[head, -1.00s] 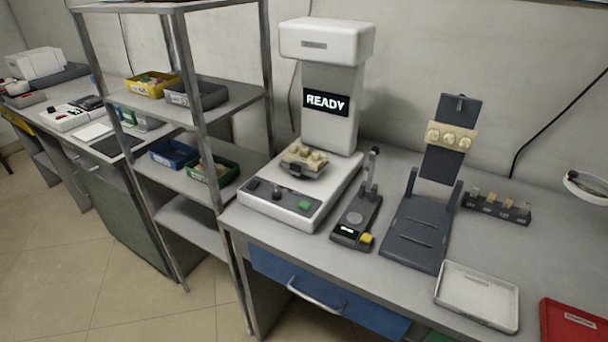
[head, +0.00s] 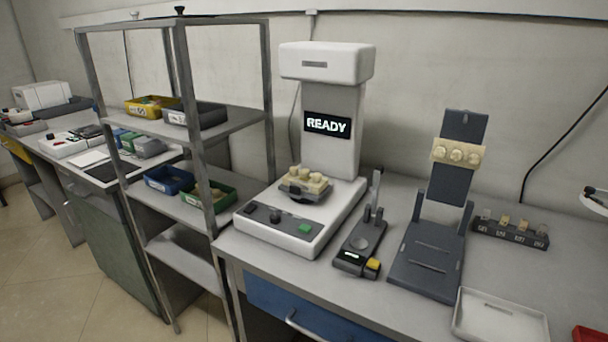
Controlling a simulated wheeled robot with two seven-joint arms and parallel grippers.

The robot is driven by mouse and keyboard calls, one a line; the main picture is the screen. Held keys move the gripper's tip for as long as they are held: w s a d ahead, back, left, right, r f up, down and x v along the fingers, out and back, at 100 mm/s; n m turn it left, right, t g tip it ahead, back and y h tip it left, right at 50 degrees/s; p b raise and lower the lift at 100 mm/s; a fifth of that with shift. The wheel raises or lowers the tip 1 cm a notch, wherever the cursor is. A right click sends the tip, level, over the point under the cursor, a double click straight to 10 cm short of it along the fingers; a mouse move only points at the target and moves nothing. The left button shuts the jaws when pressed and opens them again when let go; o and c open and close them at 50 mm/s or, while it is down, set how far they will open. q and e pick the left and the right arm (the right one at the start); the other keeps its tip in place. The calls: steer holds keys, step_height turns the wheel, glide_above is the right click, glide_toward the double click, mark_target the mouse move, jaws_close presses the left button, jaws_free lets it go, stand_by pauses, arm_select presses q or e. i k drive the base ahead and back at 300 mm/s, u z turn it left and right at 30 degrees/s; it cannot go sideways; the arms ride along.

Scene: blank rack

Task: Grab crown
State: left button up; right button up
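No thing is clearly labelled as the crown. A white scanner (head: 318,150) with a "READY" screen (head: 327,124) stands on the bench. A cream tooth model (head: 305,182) sits on its stage. A dark stand (head: 428,262) holds a cream block with round tooth-like shapes (head: 458,153) upright. A dark rack (head: 510,232) to its right holds several small pieces, some cream or tan and some greyish; they are too small to identify. Neither of my grippers is in view.
A small dark device (head: 361,245) with a yellow button stands between scanner and stand. A white tray (head: 500,318) lies at the front right, beside a red item (head: 588,334). A metal shelf (head: 203,130) with coloured bins stands left. Some bench around the rack is clear.

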mark_target(305, 172)
steer(key=z, duration=0.05)
steer(key=k, duration=1.05)
steer(key=u, duration=1)
steer(key=i, duration=1.45)
steer(key=z, duration=0.9)
